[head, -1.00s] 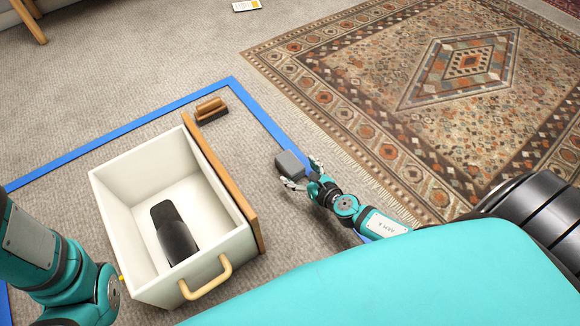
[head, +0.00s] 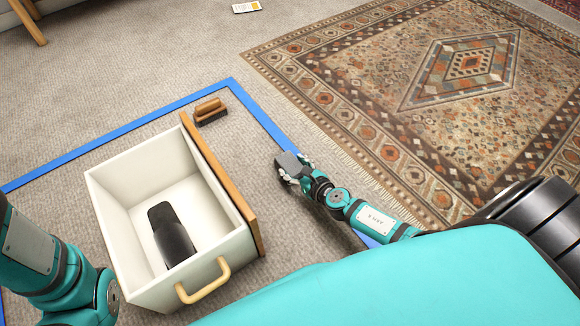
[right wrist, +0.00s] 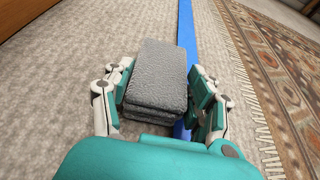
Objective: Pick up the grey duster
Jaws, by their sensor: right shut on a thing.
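The grey duster (head: 289,164) is a small, fuzzy block at the carpet by the blue tape line, to the right of the drawer. My right gripper (head: 294,173) is shut on it. In the right wrist view the duster (right wrist: 158,75) sits between the two fingers of the right gripper (right wrist: 158,100), one finger on each side. I cannot tell whether it is clear of the carpet. My left arm shows at the left edge of the head view, but its gripper is out of the picture.
Blue tape (head: 130,130) marks the carpet. A patterned rug (head: 400,110) lies right; a small card (head: 247,6) is far back.

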